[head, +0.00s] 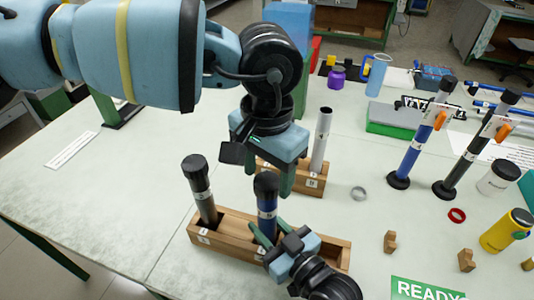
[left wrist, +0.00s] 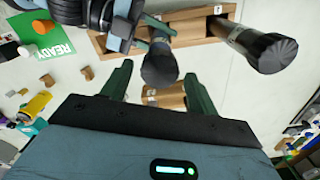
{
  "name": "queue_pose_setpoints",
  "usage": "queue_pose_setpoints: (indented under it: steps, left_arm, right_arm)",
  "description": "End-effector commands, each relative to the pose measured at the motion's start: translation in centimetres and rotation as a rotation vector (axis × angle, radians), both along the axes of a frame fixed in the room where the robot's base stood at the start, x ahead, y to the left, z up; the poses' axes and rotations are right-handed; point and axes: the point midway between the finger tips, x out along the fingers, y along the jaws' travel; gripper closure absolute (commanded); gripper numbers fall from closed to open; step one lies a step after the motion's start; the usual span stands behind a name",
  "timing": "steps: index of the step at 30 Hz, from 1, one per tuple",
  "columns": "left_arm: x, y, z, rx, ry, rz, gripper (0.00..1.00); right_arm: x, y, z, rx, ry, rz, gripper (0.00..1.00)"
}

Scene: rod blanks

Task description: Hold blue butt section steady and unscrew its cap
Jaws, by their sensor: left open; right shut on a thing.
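The blue butt section (head: 267,224) stands upright in a wooden rack (head: 326,247), with its black cap (head: 266,186) on top. My right gripper (head: 264,236) comes in low from the right and is shut on the blue body below the cap. My left gripper (head: 268,178) points down from above and is open. In the left wrist view the cap (left wrist: 160,68) shows between its two spread green fingers, with gaps on both sides. The lower end of the section is hidden in the rack and behind the right gripper.
A dark butt section (head: 204,195) with a black cap stands at the rack's left end. A second rack behind holds a grey tube (head: 322,138). Two assembled rods (head: 415,150) stand at right, near a yellow container (head: 505,232).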

Motion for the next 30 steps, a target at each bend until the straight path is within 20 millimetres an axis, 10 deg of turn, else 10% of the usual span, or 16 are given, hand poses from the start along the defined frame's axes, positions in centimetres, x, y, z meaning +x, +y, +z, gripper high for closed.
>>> queue_pose_setpoints:
  steps: [14, 24, 30]
  left_arm:
    - [-0.01, 0.01, -1.33, 0.000, 0.000, 0.000, 0.40]
    - [-0.01, 0.02, -1.30, 0.000, 0.000, 0.000, 0.85]
    - [-0.01, 0.02, -1.33, -0.001, 0.002, 0.053, 0.86]
  right_arm:
    - [0.00, 0.00, -0.07, -0.001, 0.002, 0.000, 1.00]
    - [-0.01, -0.01, -0.07, -0.001, 0.002, 0.000, 1.00]
    - [-0.01, -0.01, -0.07, -0.001, 0.002, 0.000, 1.00]
